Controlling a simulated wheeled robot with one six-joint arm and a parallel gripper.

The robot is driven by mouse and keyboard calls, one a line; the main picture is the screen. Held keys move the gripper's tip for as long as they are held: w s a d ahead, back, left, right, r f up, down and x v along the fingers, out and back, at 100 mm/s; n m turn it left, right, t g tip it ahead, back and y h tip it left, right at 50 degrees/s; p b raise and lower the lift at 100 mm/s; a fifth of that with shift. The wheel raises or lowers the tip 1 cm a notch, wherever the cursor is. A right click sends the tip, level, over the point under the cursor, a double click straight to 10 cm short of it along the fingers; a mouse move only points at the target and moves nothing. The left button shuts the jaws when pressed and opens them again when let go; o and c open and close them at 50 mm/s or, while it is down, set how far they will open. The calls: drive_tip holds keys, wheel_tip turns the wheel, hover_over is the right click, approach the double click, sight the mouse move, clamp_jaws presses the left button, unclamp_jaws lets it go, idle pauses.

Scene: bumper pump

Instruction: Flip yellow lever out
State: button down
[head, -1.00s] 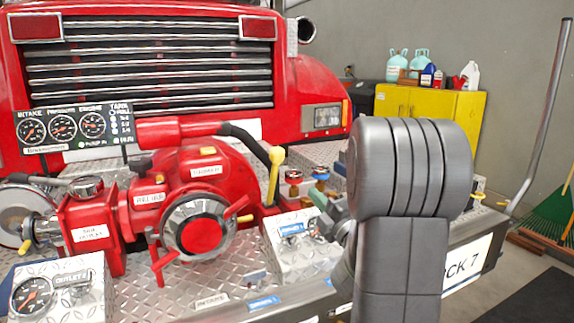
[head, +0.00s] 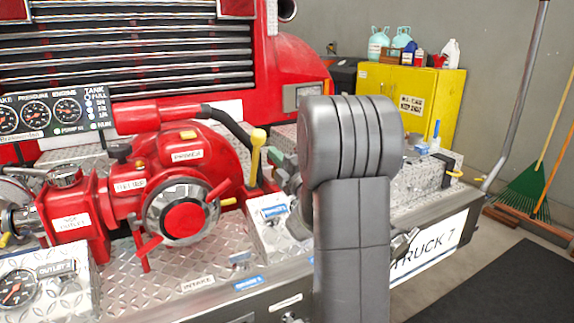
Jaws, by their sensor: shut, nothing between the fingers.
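The yellow lever (head: 256,158) stands nearly upright, with a round knob on top, just right of the red pump (head: 205,165) in the head view. Its lower end meets a red base at the pump's side. The thick grey links of my arm fill the centre right of the picture, to the right of the lever and apart from it in the picture. My gripper cannot be made out; my arm hides the area behind it.
A valve box (head: 270,225) with a blue label sits right of the pump on the diamond-plate bumper (head: 165,290). A gauge panel (head: 50,113) stands at left. A yellow cabinet (head: 410,100) is by the wall. Open floor lies at lower right.

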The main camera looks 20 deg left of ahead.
sight(262, 140)
drive_tip(key=shift+p+x, duration=0.3)
drive_tip(key=shift+x, duration=1.8)
drive_tip(key=shift+r, duration=0.15)
